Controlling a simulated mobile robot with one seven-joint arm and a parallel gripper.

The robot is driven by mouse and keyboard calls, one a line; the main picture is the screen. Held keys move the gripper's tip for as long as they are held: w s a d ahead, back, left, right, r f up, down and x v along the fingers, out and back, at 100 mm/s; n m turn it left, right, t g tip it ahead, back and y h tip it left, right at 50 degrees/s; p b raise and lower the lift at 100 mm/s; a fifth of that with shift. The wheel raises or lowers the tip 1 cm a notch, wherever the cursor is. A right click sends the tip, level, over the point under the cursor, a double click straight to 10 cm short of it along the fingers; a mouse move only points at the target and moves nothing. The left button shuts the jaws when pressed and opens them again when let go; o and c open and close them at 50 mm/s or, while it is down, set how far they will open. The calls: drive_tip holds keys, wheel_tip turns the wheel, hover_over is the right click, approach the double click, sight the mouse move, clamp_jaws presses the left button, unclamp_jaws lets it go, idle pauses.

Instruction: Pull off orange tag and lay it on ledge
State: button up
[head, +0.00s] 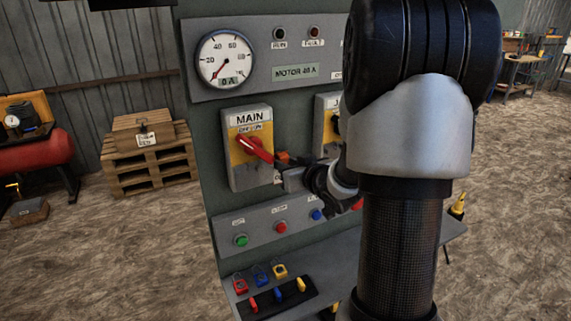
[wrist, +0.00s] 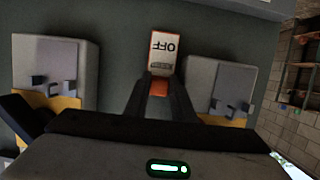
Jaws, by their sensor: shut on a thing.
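The orange tag (wrist: 158,88) is between my fingertips in the wrist view, with a pale face (wrist: 163,52) reading OFF upside down above it. My gripper (wrist: 157,80) is shut on it. In the head view a small orange patch of the tag (head: 283,157) shows at my gripper (head: 281,170), by the right edge of the MAIN switch box (head: 236,168). The red switch handle (head: 256,150) slants down to the right, close to the tag. I cannot tell whether they touch. The grey ledge (head: 335,254) juts out below the button panel.
Several small coloured padlocks (head: 261,275) and a black holder (head: 276,297) occupy the ledge's left front. The ledge between them and my arm looks clear. A button strip (head: 260,232) runs above the ledge. A second switch box (head: 324,112) stands right of MAIN, partly behind my arm.

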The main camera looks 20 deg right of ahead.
drive_tip(key=shift+s+d, duration=0.1)
drive_tip(key=shift+s, duration=2.1)
